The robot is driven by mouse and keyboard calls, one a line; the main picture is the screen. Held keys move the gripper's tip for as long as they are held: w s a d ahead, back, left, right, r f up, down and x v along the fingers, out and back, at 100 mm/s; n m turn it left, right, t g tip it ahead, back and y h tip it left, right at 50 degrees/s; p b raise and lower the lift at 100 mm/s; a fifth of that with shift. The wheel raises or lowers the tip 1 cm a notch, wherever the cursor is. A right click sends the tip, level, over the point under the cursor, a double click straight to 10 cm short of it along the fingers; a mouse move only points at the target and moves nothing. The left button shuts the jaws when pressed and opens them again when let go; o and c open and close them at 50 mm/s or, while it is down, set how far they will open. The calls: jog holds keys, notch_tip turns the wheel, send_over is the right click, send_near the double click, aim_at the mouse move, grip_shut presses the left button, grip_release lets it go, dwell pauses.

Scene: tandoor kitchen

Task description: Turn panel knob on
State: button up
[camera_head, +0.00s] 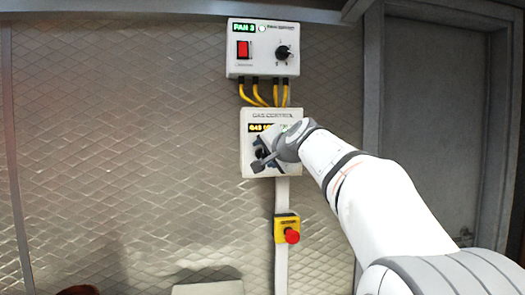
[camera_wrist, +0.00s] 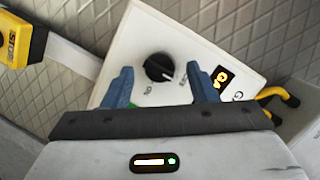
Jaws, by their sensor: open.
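The gas control panel (camera_head: 286,170) is a white box on the wall in the head view, partly hidden behind my gripper (camera_head: 264,160). In the wrist view the same panel (camera_wrist: 130,50) appears tilted. Its round black knob (camera_wrist: 159,67) sits beyond and between the two blue fingertips of my gripper (camera_wrist: 162,80). The jaws are open with a finger on each side of the knob and visible gaps. Contact cannot be made out. A lit yellow display (camera_wrist: 222,77) is on the panel, right of the knob.
A fan panel (camera_head: 262,65) with a red switch (camera_head: 243,50) and a black knob (camera_head: 283,52) is mounted above. Yellow cables (camera_head: 258,95) join the two panels. A yellow box with a red stop button (camera_head: 292,236) is below. The tiled wall (camera_head: 120,140) at left is clear.

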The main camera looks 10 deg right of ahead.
jog(key=shift+w+a+f, duration=0.1)
jog(key=shift+w, duration=0.25)
jog(key=shift+c, duration=0.4)
